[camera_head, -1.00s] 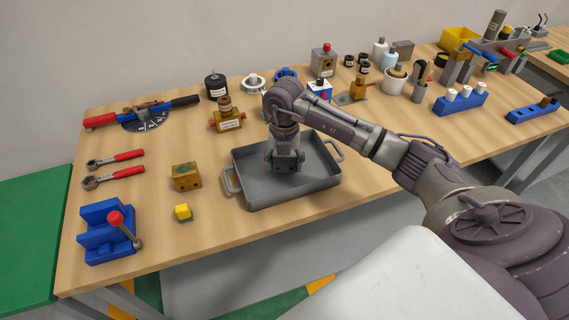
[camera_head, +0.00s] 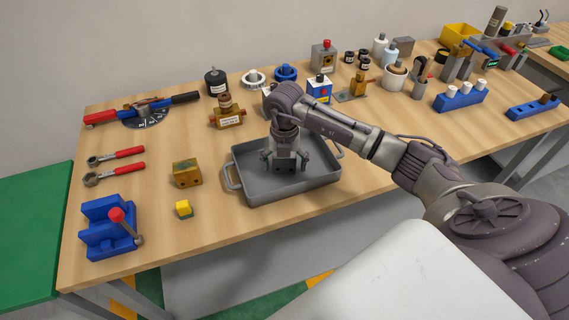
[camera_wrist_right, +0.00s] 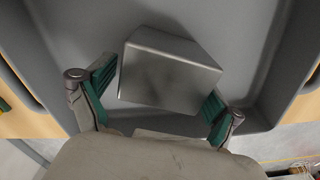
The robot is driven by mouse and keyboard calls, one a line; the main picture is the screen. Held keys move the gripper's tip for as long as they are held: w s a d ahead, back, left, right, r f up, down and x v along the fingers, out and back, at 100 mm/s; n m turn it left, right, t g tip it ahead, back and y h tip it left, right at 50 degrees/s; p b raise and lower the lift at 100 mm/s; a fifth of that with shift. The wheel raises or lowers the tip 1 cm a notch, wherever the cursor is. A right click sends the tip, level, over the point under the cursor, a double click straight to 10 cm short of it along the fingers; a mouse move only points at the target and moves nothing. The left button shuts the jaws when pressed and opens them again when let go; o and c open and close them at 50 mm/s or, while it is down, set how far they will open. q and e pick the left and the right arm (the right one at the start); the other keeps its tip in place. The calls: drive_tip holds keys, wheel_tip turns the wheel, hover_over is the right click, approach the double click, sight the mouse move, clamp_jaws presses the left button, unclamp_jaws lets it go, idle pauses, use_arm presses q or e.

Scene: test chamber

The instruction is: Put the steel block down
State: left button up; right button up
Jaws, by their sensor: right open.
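The steel block (camera_wrist_right: 168,72) is a plain grey metal block with a smooth top face. In the right wrist view it sits on the floor of the grey tray (camera_wrist_right: 240,45), between the fingers of my right gripper (camera_wrist_right: 158,98). The fingers are spread, with green pads on either side of the block; the right pad is very near its edge, and I cannot tell if it touches. In the head view my right gripper (camera_head: 286,163) points down inside the grey tray (camera_head: 255,192), and the block is hard to make out there. My left gripper is out of view.
The table's front strip is clear.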

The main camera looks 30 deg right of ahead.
drive_tip(key=shift+r, duration=0.65)
wheel_tip(320, 180, up, 11)
drive_tip(key=b, duration=0.3)
drive_tip(key=shift+s+f, duration=0.1)
